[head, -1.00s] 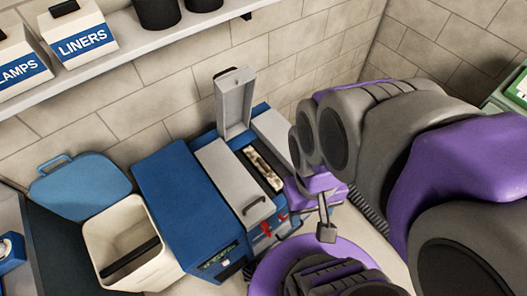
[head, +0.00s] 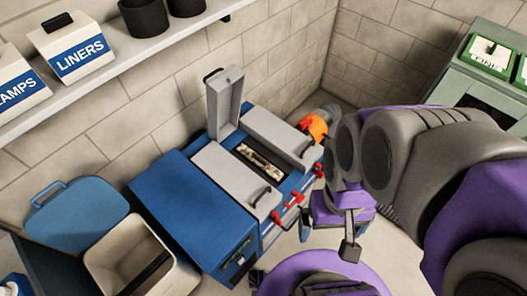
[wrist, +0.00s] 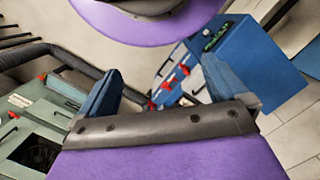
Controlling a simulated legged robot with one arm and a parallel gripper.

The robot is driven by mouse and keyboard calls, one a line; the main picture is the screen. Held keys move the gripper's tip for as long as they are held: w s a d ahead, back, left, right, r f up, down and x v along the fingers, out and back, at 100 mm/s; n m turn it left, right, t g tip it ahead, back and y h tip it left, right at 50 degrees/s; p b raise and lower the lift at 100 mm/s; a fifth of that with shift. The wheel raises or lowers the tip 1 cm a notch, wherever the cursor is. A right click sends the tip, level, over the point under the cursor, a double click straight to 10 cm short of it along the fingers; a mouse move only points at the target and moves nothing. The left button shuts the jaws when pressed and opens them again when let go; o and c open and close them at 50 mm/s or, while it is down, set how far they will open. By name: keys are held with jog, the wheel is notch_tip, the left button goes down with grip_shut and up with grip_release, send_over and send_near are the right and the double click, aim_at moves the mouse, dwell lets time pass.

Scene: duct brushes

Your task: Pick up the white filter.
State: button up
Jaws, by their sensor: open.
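I cannot single out a clean white filter for sure. A pale, dark-spotted piece (head: 260,160) lies in the open slot of the blue machine (head: 190,210) in the head view; I cannot tell if it is a filter. White tops show on the green-edged boxes (head: 487,54) at the upper right, their contents unclear. My gripper (head: 350,248) hangs right of the machine, apart from it. In the wrist view my gripper (wrist: 165,92) has its two blue fingers spread with nothing between them.
The machine's grey lid (head: 224,102) stands upright. An orange fitting (head: 315,126) is at its far end. A green cabinet (head: 480,95) stands at right. A cream bin (head: 145,260) and a blue lid (head: 78,212) are at left. A shelf (head: 110,75) runs above.

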jog(key=n+t, duration=0.2)
jog(key=n, duration=2.5)
send_over(259, 157)
notch_tip(259, 157, down, 23)
notch_tip(259, 157, down, 17)
jog(key=b, duration=0.4)
jog(key=shift+f, duration=0.15)
jog(key=shift+c, duration=0.2)
jog(key=c, duration=1.5)
